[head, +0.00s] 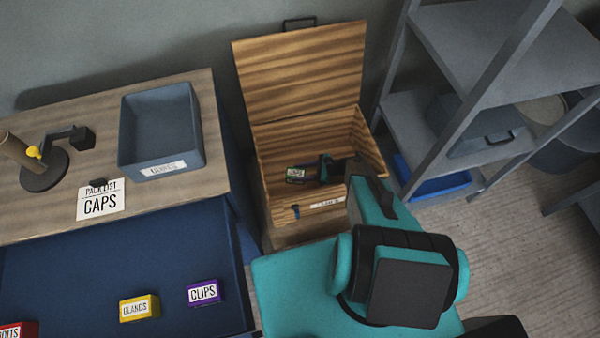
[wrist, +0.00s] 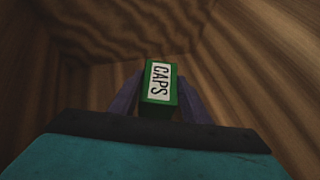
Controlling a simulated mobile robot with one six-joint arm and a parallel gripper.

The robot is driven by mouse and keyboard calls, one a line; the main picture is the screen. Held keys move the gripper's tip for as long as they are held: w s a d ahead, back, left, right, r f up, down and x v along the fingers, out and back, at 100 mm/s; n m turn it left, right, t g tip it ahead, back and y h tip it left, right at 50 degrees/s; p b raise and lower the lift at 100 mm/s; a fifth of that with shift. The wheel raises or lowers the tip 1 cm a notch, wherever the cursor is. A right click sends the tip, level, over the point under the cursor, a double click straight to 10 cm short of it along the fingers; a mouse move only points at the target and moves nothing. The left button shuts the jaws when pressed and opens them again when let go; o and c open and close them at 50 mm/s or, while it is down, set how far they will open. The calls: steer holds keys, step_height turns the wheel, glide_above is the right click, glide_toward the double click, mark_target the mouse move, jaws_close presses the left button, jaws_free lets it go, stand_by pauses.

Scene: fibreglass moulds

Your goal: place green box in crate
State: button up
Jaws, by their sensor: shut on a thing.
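The green box (wrist: 158,86) with a white CAPS label is between the two fingers of my gripper (wrist: 158,95) in the wrist view. My gripper is shut on it. In the head view the green box (head: 298,174) shows small at the end of my gripper (head: 305,172), inside the opening of the wooden crate (head: 262,165). The crate's lid (head: 300,70) is raised and stands open. Wooden walls surround the box in the wrist view. I cannot tell how far the box is above the crate floor.
A grey-blue bin (head: 160,130) and a CAPS pack list card (head: 101,201) are on the bench to the left. A yellow GLANDS box (head: 139,308) and a purple CLIPS box (head: 204,291) lie in the blue drawer below. A grey shelf rack (head: 440,130) stands close on the right.

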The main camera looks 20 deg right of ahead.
steer(key=shift+f, duration=0.1)
steer(key=o, duration=1.2)
steer(key=shift+c, duration=0.2)
steer(key=shift+r+p, duration=0.65)
steer(key=shift+p, duration=0.05)
steer(key=shift+s+d, duration=0.1)
steer(key=shift+d, duration=0.1)
steer(key=b+v, duration=0.3)
steer(key=v, duration=0.4)
